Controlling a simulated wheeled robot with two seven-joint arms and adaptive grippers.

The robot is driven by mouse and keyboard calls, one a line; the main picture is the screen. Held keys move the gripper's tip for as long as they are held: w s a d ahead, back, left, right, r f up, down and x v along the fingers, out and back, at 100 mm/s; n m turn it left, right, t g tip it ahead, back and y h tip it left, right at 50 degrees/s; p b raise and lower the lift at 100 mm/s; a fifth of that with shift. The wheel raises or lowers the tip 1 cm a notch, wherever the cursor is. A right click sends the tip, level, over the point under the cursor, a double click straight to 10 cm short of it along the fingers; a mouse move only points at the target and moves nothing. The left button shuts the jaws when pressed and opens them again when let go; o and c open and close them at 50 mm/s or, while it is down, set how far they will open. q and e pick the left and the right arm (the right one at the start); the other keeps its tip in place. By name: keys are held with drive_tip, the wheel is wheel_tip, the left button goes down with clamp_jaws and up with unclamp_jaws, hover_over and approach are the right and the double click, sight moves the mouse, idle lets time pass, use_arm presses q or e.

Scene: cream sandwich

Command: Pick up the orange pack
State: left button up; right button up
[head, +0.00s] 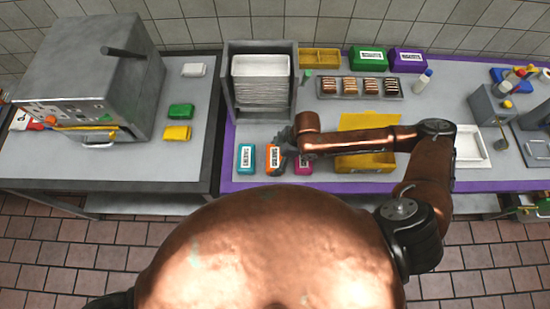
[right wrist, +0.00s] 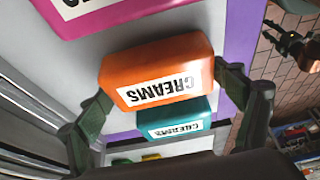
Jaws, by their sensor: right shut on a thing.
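The orange pack (head: 273,159), labelled CREAMS, is at the front of the right-hand worktop. In the right wrist view the orange pack (right wrist: 150,70) sits between the two fingers of my right gripper (right wrist: 166,88), which is shut on it. In the head view my right gripper (head: 286,140) is over the pack, partly hidden by its own arm. I cannot tell whether the pack still touches the worktop. My left gripper is not in view.
A teal pack (head: 247,158) stands to the left of the orange one and a magenta pack (head: 303,166) to the right. A tray dispenser (head: 231,100) stands behind. A yellow box (head: 365,162) is further right, partly under my arm.

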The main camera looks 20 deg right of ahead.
drive_tip(key=shift+r, duration=0.1)
drive_tip(key=shift+r, duration=0.6)
drive_tip(key=s+r, duration=0.1)
drive_tip(key=r, duration=0.1)
drive_tip(key=s+d+r, duration=0.1)
drive_tip(key=s+r, duration=0.1)
drive_tip(key=r, duration=0.1)
drive_tip(key=s+r, duration=0.2)
drive_tip(key=r, duration=0.1)
drive_tip(key=shift+s+d+r, duration=0.1)
drive_tip(key=shift+d+r, duration=0.05)
drive_tip(key=shift+d, duration=0.2)
drive_tip(key=s+d+r+p, duration=0.2)
drive_tip(key=s+r+p, duration=0.1)
drive_tip(key=s+p, duration=0.5)
drive_tip(key=shift+d+r+p, duration=0.2)
drive_tip(key=shift+d+p, duration=0.05)
drive_tip(key=shift+p, duration=1.5)
